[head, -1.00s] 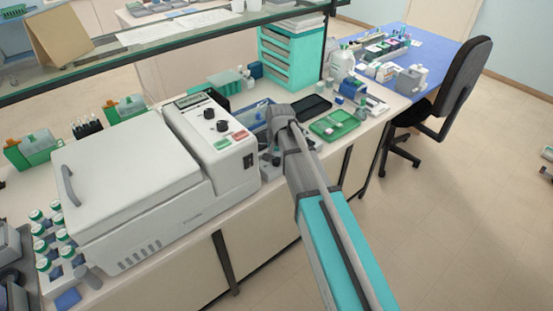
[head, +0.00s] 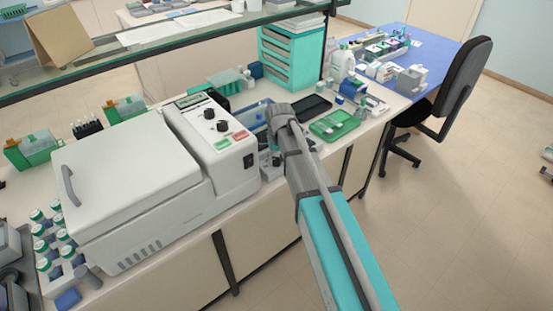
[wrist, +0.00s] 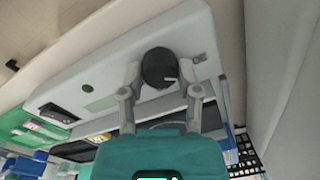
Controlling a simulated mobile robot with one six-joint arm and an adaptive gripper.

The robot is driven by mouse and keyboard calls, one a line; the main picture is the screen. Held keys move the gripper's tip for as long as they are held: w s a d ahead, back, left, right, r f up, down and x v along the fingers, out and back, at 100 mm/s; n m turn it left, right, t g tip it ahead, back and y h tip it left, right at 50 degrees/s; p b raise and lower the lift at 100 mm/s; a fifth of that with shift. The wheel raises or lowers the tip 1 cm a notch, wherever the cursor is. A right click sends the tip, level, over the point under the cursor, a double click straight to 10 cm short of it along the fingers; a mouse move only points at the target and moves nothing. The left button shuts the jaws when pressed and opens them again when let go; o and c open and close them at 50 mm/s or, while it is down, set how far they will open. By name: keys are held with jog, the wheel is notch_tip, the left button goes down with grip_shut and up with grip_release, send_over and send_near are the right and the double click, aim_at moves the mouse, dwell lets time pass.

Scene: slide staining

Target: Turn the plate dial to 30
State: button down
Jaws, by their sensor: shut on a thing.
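In the wrist view, the plate dial (wrist: 159,67) is a round black knob with a small pale mark near its edge. It sits on the front of a pale grey device (wrist: 85,75). My gripper (wrist: 160,76) has one finger on each side of the knob and is shut on it. In the head view, my arm's wrist hides the dial and the fingertips. The number the dial points at cannot be read.
A white centrifuge-like machine (head: 130,190) with two knobs of its own stands left of my arm. A green tray (head: 335,124) and a dark flat tray (head: 311,106) lie beyond my wrist. Open floor (head: 450,210) is at the right.

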jog(key=shift+n, duration=1.1)
jog(key=shift+c, duration=1.5)
grip_release()
jog(key=shift+m, duration=0.4)
